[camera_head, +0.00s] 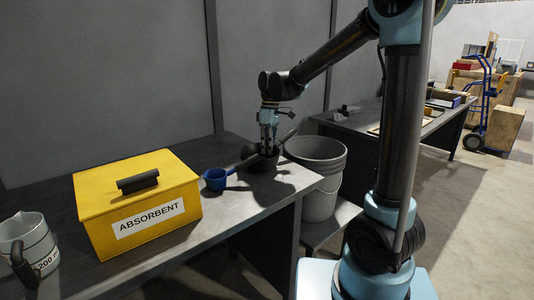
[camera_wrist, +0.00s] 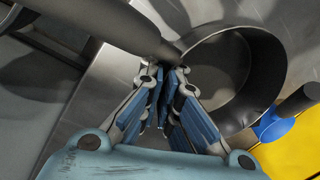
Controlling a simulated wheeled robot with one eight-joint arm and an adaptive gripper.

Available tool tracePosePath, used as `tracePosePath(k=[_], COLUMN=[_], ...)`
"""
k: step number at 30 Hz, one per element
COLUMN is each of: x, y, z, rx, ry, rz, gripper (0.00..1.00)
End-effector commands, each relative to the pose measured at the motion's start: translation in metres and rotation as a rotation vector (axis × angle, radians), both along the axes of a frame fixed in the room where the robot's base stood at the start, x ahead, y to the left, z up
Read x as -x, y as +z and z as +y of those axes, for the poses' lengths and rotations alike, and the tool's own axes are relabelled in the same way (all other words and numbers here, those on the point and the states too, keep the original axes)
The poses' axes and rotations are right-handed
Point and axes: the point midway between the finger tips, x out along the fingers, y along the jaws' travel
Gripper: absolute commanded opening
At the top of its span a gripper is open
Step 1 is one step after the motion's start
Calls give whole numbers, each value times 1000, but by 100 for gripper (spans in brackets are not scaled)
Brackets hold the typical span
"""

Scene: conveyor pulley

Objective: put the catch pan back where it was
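The catch pan (camera_head: 262,164) appears as a dark round pan at the right end of the grey bench. In the wrist view its open bowl (camera_wrist: 232,78) is at the upper right, and its thick dark handle runs to the upper left. My gripper (camera_head: 267,151) is over the pan, pointing down. In the wrist view my fingertips (camera_wrist: 165,72) are close together at the narrow neck of the handle and look shut on it. The grip point is partly hidden. I cannot tell whether the pan touches the bench.
A yellow ABSORBENT box (camera_head: 95,205) and a measuring jug (camera_head: 35,240) stand farther left. A grey bucket (camera_head: 318,205) stands right of the bench on a low stand. Another table (camera_head: 360,125) is behind.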

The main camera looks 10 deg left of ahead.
Motion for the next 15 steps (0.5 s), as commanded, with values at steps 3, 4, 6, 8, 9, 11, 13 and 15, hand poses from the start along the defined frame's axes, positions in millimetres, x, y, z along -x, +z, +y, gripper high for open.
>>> tracePosePath(k=[3, 4, 6, 8, 9, 11, 13, 15], x=[0, 0, 0, 0, 0, 0, 0, 0], y=[-11, -13, -14, -14, -14, -14, -14, -15], z=[0, 0, 0, 0, 0, 0, 0, 0], rx=[0, 0, 0, 0, 0, 0, 0, 0], ry=[0, 0, 0, 0, 0, 0, 0, 0], rz=[0, 0, 0, 0, 0, 0, 0, 0], gripper=[0, 0, 0, 0, 0, 0, 0, 5])
